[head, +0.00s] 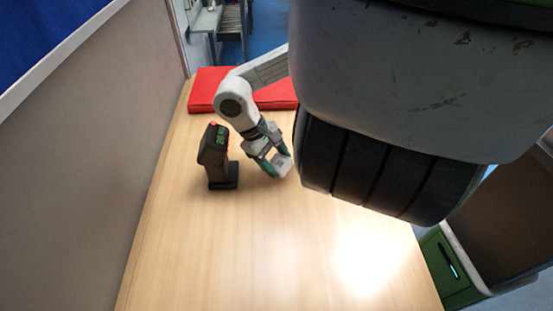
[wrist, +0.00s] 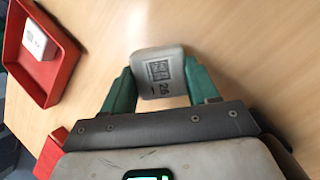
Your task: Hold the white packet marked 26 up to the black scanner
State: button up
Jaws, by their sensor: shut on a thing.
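The white packet (wrist: 160,72), marked 26 with a square printed code, is between the teal fingers of my gripper (wrist: 158,82). The gripper is shut on its sides, and the marked face is turned to the wrist camera. In the head view the packet (head: 283,164) shows at the tips of my gripper (head: 272,163), above the table. The black scanner (head: 215,155) stands upright on its base to the left of the gripper, with a visible gap between them. It has a small green display and a red spot on top. I cannot make out the scanner in the wrist view.
A red tray (wrist: 42,90) holds another white packet (wrist: 38,41) in the wrist view. A red thing (head: 204,88) lies at the table's far end. A grey partition (head: 90,140) borders the table's left side. The wooden table (head: 225,250) is clear in front.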

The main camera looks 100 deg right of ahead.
jog(key=s+a+r+p, duration=0.1)
jog(key=s+r+p, duration=0.4)
jog(key=s+r, duration=0.5)
jog(key=s, duration=0.2)
jog(key=shift+s+a+p, duration=0.25)
jog(key=shift+s+p, duration=0.1)
jog(key=shift+s, duration=0.05)
jog(key=shift+w, duration=0.1)
jog(key=w+f+b, duration=0.2)
jog(key=w+f, duration=0.1)
jog(key=w, duration=0.1)
jog(key=w+d+f+b, duration=0.1)
jog(key=w+f+b, duration=0.1)
jog(key=w+f, duration=0.1)
jog(key=w+f+b, duration=0.2)
jog(key=w+f, duration=0.2)
jog(key=w, duration=0.1)
jog(key=shift+w+d, duration=0.25)
jog(key=shift+w, duration=0.15)
jog(key=shift+s, duration=0.1)
jog(key=shift+r, duration=0.1)
